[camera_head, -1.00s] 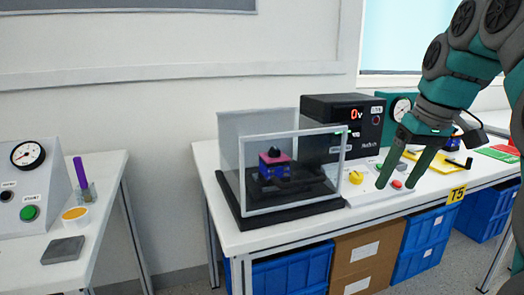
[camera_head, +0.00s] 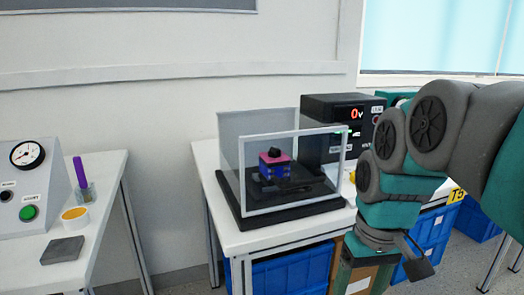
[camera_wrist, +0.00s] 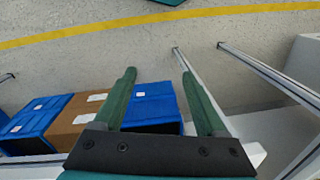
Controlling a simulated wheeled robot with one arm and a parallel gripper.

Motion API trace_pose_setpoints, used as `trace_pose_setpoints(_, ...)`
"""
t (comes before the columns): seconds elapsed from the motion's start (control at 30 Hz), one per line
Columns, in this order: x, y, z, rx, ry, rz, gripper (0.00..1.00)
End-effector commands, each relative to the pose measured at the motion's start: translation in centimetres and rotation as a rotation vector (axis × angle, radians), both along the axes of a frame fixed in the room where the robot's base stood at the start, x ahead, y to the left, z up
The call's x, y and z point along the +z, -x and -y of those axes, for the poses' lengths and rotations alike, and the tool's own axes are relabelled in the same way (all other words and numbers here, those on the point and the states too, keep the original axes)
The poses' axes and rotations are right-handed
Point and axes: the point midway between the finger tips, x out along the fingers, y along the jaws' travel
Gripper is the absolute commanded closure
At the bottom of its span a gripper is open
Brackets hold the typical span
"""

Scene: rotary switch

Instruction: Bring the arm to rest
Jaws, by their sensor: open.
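My gripper (camera_wrist: 158,75) is open in the wrist view, its two green fingers apart with nothing between them. Below and beyond them I see the floor and the storage boxes under the bench. In the head view my arm hangs bent in front of the bench's right part, with the wrist low. The fingertips cannot be made out there. My arm hides most of the control panel. Only a sliver of a yellow part (camera_head: 352,176) shows beside it.
The bench (camera_head: 235,238) carries a clear-walled case (camera_head: 290,205) with a pink and blue block (camera_head: 274,165) inside, and a black meter box (camera_head: 335,115) reading 0 V. Blue boxes (camera_wrist: 45,115) and a cardboard box (camera_wrist: 80,118) stand below. A side table (camera_head: 98,220) is at left.

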Motion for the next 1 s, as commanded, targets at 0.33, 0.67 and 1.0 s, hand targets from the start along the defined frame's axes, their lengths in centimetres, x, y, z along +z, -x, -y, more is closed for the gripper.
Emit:
trace_pose_setpoints(0.33,-9.7,10.3,-1.0,-0.09,0.059,-0.117,0.27)
trace_pose_setpoints(0.67,-13.2,14.4,-0.8,-0.14,0.081,-0.16,0.27)
trace_pose_setpoints(1.0,-13.2,14.4,-0.8,-0.14,0.081,-0.16,0.27)
